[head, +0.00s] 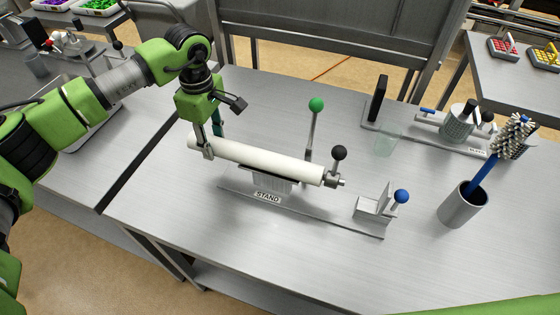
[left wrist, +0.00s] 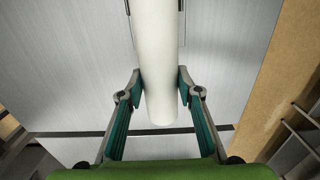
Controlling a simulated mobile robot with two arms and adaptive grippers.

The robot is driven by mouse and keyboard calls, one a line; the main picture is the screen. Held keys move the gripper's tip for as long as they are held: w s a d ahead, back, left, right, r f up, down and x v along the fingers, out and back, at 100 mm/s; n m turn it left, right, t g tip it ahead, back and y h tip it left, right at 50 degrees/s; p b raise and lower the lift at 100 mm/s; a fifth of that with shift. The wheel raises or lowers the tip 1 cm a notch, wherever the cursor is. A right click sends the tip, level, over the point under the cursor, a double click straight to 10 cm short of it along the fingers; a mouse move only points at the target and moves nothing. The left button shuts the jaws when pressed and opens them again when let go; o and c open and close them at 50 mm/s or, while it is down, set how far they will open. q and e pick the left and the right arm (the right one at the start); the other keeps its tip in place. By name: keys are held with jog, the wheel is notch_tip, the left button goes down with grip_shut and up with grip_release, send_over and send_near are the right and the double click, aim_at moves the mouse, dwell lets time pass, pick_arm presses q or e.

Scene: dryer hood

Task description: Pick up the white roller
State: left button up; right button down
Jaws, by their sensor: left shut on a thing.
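The white roller (head: 265,158) lies lengthwise over the metal stand (head: 305,210) labelled STAND. A metal shaft end and a black knob (head: 339,153) are at its right end. My left gripper (head: 210,145) is shut on the roller near its left end, from above. In the left wrist view the roller (left wrist: 157,60) runs between the two fingers (left wrist: 158,88), which touch its sides. Its near end sticks out past the fingertips towards the palm. I cannot tell whether the roller still rests on the stand. My right gripper is not in view.
A green-knobbed lever (head: 316,105) stands behind the roller. A blue-knobbed bracket (head: 378,205) is at the stand's right end. Further right are a clear cup (head: 387,141), a grey holder with a brush (head: 462,205) and another fixture (head: 425,125). The table's front left is clear.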

pick_arm(q)
jog(key=shift+w+a+b, duration=0.2)
jog(key=shift+w+a, duration=0.05)
jog(key=shift+a, duration=0.35)
jog(key=shift+w+a+b, duration=0.15)
jog(key=shift+w+a, duration=0.1)
jog(key=shift+a, duration=0.4)
jog(key=shift+w+a+b, duration=0.2)
jog(key=shift+w+a, duration=0.05)
jog(key=shift+a, duration=0.35)
jog(key=o, duration=1.2)
jog(key=shift+r+p, duration=1.65)
jog(key=shift+r, duration=1.9)
